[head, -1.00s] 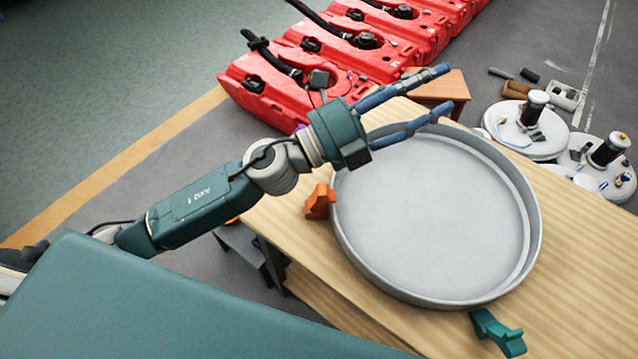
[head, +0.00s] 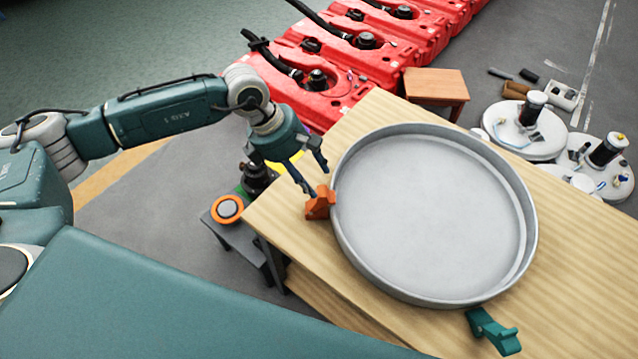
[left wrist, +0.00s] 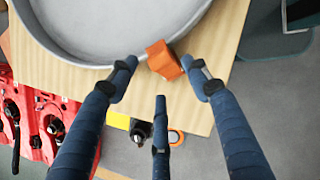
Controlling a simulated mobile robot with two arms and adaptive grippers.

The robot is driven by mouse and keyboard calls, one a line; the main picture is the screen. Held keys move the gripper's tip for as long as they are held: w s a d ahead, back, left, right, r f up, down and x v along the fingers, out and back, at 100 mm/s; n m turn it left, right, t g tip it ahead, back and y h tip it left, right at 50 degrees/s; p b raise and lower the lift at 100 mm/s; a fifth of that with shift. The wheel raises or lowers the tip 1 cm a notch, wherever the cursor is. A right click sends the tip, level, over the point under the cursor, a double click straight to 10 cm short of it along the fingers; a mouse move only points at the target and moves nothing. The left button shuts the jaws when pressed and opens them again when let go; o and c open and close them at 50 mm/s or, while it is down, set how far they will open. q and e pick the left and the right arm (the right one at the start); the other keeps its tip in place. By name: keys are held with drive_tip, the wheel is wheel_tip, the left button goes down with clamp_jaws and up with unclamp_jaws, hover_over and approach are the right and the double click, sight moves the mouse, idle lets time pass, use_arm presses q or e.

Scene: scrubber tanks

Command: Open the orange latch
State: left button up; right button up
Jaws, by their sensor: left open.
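The orange latch (head: 320,203) sits on the left rim of a round grey tank lid (head: 436,215) on a wooden table. It also shows in the left wrist view (left wrist: 164,61), at the edge of the round pan. My left gripper (head: 312,180) is open, just above and behind the latch in the head view. In the left wrist view its blue fingers (left wrist: 161,80) are spread, with the latch between the two outer fingertips. I cannot tell whether any finger touches it. A green latch (head: 495,332) sits on the near rim. My right gripper is not in view.
The wooden table (head: 575,235) has bare surface to the right of the pan. Red tanks (head: 335,70) stand in a row behind. A small wooden stool (head: 436,86) and white tank lids (head: 518,128) lie beyond the table. A dark stand (head: 240,245) is left of the table.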

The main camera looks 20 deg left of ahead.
sight(321, 191)
use_arm(q)
drive_tip(key=p+x, duration=0.1)
drive_tip(key=x, duration=0.4)
drive_tip(key=shift+d+f, duration=0.15)
drive_tip(key=shift+f, duration=0.15)
clamp_jaws()
